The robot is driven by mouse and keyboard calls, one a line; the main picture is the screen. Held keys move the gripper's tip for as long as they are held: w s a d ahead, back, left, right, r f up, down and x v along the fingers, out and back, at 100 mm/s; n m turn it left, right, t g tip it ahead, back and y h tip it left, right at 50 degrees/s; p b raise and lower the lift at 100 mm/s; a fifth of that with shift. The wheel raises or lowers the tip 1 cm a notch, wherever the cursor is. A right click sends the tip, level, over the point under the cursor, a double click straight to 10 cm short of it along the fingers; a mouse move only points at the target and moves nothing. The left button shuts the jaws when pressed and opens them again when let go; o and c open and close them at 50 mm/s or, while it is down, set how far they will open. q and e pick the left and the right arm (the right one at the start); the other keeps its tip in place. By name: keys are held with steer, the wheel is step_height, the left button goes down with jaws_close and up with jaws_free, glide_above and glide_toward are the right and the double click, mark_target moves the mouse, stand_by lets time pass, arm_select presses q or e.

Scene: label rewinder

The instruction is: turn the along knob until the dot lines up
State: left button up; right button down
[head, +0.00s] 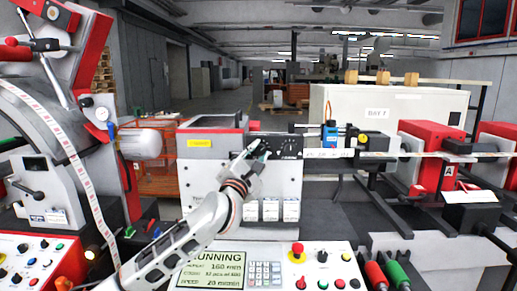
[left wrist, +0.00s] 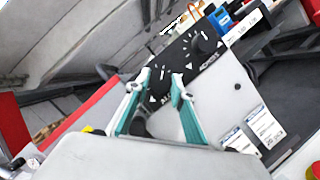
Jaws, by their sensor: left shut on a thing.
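The black along knob (left wrist: 160,76) sits on a dark panel (head: 288,147) on the front of a white machine box. In the left wrist view it has a pale mark on its face, and its lettering is partly hidden. My left gripper (head: 256,150) reaches the panel from below. In the left wrist view my left gripper (left wrist: 160,84) has one finger on each side of the along knob and is shut on it. I cannot make out whether a dot lines up with a mark. My right gripper is not in view.
The similar across knob (left wrist: 204,42) sits close beside, to the right. A blue device (head: 329,134) and red blocks (head: 431,142) stand along the rail on the right. A control panel with a green screen (head: 212,271) lies in front, below my left arm.

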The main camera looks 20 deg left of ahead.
arm_select(q)
steer(key=shift+f+m+g+h, duration=0.1)
steer(key=shift+m+g+h, duration=0.2)
steer(key=shift+m, duration=0.6)
steer(key=o, duration=1.1)
steer(key=v, duration=1.2)
